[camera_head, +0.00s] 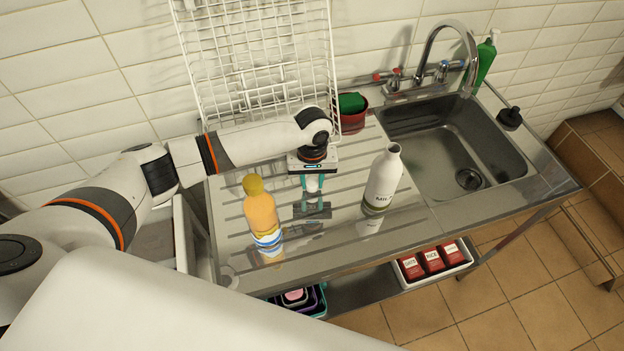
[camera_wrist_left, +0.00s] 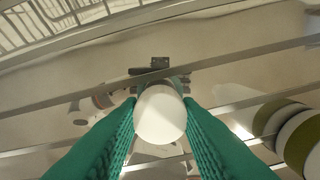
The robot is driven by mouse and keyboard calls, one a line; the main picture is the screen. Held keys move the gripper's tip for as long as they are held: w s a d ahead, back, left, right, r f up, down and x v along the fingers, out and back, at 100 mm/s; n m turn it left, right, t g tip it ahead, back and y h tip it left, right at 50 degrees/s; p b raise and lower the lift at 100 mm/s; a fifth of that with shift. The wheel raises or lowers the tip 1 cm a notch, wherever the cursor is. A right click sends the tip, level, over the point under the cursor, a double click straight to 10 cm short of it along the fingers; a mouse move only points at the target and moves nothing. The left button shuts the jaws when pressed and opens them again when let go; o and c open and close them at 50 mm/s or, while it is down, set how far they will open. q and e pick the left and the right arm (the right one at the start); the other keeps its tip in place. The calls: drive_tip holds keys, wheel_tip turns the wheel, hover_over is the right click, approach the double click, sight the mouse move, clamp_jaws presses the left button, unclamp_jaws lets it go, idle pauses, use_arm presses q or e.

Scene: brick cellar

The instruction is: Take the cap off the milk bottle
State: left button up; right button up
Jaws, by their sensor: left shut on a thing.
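The white milk bottle (camera_head: 383,184), with dark lettering and an olive band, stands upright on the steel drainboard. Its narrow neck shows no separate cap that I can make out. Part of the bottle also shows at the right edge of the left wrist view (camera_wrist_left: 298,130). My left gripper (camera_head: 312,184) is to the left of the bottle, apart from it, pointing down over the drainboard. Its green fingers are shut on a small white round cap (camera_wrist_left: 160,115), held above the steel. My right gripper is not in view.
An orange-yellow bottle (camera_head: 261,215) stands to the left, near my gripper. A wire rack (camera_head: 262,60) leans on the wall behind. A red container with a green sponge (camera_head: 351,104) is at the back.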

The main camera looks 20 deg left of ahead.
use_arm(q)
drive_tip(key=shift+f, duration=0.6)
drive_tip(key=o, duration=1)
drive_tip(key=shift+f, duration=0.1)
drive_tip(key=shift+o, duration=0.2)
